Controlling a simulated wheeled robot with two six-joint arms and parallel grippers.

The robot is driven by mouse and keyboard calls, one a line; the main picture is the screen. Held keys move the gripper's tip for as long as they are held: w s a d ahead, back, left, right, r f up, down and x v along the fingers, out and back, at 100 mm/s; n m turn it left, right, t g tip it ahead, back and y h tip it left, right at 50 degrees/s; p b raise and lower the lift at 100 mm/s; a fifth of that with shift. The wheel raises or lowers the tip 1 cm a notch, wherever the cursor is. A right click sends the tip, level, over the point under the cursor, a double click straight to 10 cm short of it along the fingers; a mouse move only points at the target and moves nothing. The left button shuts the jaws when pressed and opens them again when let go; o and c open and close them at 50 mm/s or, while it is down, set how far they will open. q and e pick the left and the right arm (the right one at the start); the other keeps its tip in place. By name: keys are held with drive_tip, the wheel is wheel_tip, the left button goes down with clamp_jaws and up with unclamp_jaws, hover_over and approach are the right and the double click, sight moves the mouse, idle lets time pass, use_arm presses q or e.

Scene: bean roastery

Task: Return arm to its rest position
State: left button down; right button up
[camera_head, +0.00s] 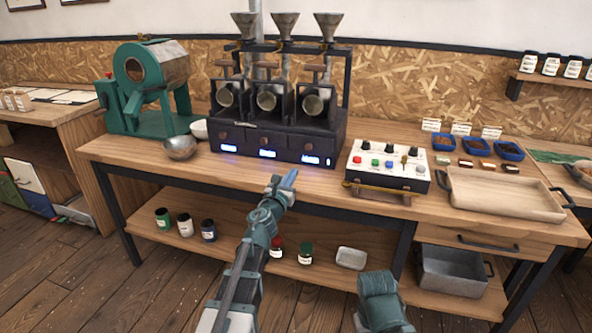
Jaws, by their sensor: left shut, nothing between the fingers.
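My left arm (251,243) reaches up from the bottom middle of the head view. Its gripper (289,181) is shut and empty. In the picture it overlaps the front edge of the wooden workbench (225,176), below the black sample roaster. I cannot tell its exact height over the bench. Part of my right arm (381,303) shows at the bottom, right of the left arm. Its gripper is not in view.
The sample roaster (270,143) with funnels stands at the back. A metal bowl (180,148), a control box (388,167) and a wooden tray (503,195) are on the bench. Jars (185,224) and a metal bin (452,270) sit on the lower shelf.

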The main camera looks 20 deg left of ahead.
use_arm(q)
drive_tip(key=s+d+n+g+p, duration=0.5)
drive_tip(key=s+n+g+p, duration=0.1)
drive_tip(key=s+n, duration=0.5)
drive_tip(key=s+d+n+g+y+p, duration=0.1)
drive_tip(key=s+d+n+g+p, duration=0.5)
drive_tip(key=s+n+p, duration=0.3)
drive_tip(key=s+d+n+g+y+p, duration=0.1)
drive_tip(key=s+d+n+g+p, duration=0.5)
drive_tip(key=s+n, duration=0.7)
drive_tip(key=shift+s+f+g+p, duration=0.2)
drive_tip(key=shift+s+g+p, duration=0.2)
drive_tip(key=shift+s+p, duration=0.4)
